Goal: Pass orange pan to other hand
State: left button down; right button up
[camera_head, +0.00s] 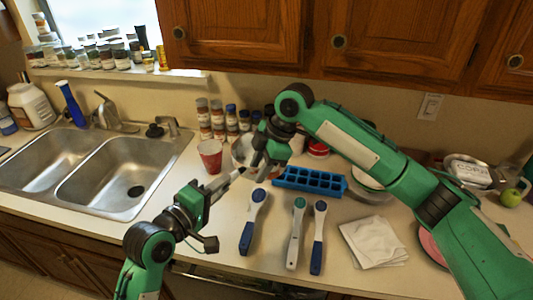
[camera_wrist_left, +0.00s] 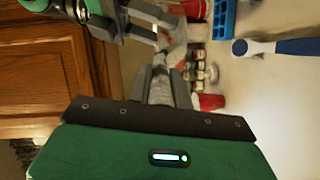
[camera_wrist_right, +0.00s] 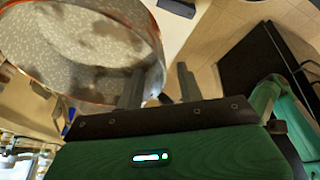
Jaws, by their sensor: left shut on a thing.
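The orange pan (camera_head: 241,152) is held up over the counter. In the head view it is mostly hidden behind my right gripper (camera_head: 258,162). My left gripper (camera_head: 236,178) is shut on the pan's handle, and in the left wrist view its fingers (camera_wrist_left: 165,85) close around a pale, narrow part of it. In the right wrist view the pan (camera_wrist_right: 75,40) shows a speckled grey inside with an orange rim. My right gripper's fingers (camera_wrist_right: 160,88) are apart, with the pan's edge close by the left finger; I cannot tell whether they touch.
A red cup (camera_head: 210,155) stands just left of the pan. A blue ice tray (camera_head: 310,180) and several blue-and-white utensils (camera_head: 253,222) lie on the counter. A double sink (camera_head: 100,180) is at the left. White napkins (camera_head: 373,240) and stacked dishes are at the right.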

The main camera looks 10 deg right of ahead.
pick_arm(q)
jog(key=shift+r, duration=0.1)
pick_arm(e)
jog(key=shift+a+f, duration=0.15)
jog(key=shift+f, duration=0.3)
grip_shut()
pick_arm(q)
jog(key=c, duration=1.2)
grip_release()
pick_arm(e)
jog(key=shift+r, duration=0.1)
